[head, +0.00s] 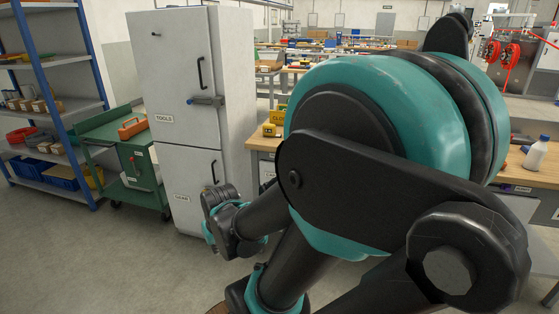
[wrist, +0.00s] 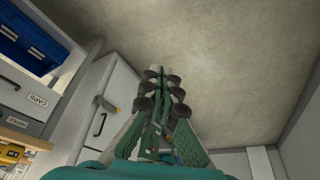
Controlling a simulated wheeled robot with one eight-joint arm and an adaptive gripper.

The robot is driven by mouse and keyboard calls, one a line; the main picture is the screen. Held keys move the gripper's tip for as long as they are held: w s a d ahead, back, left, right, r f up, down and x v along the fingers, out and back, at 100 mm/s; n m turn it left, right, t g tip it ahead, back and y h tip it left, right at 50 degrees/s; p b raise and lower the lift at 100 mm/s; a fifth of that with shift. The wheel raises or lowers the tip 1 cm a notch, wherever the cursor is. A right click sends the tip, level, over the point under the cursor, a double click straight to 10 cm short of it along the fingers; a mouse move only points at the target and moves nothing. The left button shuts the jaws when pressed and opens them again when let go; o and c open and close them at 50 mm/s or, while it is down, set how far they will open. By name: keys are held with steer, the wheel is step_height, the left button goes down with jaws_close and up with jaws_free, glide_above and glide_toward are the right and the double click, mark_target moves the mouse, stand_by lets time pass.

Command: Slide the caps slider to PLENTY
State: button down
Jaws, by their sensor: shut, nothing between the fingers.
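A label reading CAPS (wrist: 37,101) is on a light grey front at the left of the wrist view, below a blue bin (wrist: 28,42). A smaller label (wrist: 17,122), too small to read surely, sits just under it. I cannot make out a slider knob or the word PLENTY in either view. In the head view my arm fills the middle and right and hides part of the workbench.
A green cart (head: 113,148) and a blue-framed shelf (head: 52,110) are further left. A wooden-topped bench (head: 508,178) with a white bottle (head: 536,154) is right. Floor at front left is clear.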

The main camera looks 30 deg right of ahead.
steer(key=w+d+r+m+h, duration=0.15)
steer(key=w+d+h, duration=0.25)
steer(key=w+d, duration=0.75)
steer(key=w+d+r+h, duration=0.3)
steer(key=w+d, duration=0.7)
steer(key=w, duration=0.3)
steer(key=w+d+f+h, duration=0.2)
steer(key=w+d+h, duration=0.1)
steer(key=w+d, duration=0.4)
steer(key=w+d+f+g+h, duration=0.1)
steer(key=w+d+f+h, duration=0.1)
steer(key=w+d+h, duration=0.2)
steer(key=w+d, duration=0.3)
steer(key=d, duration=0.5)
steer(key=shift+d+f, duration=0.15)
steer(key=shift+f, duration=0.2)
steer(key=shift+w, duration=0.1)
steer(key=x, duration=1)
steer(key=s+d, duration=0.7)
steer(key=s, duration=0.2)
steer(key=shift+d, duration=0.25)
steer(key=shift+s, duration=0.1)
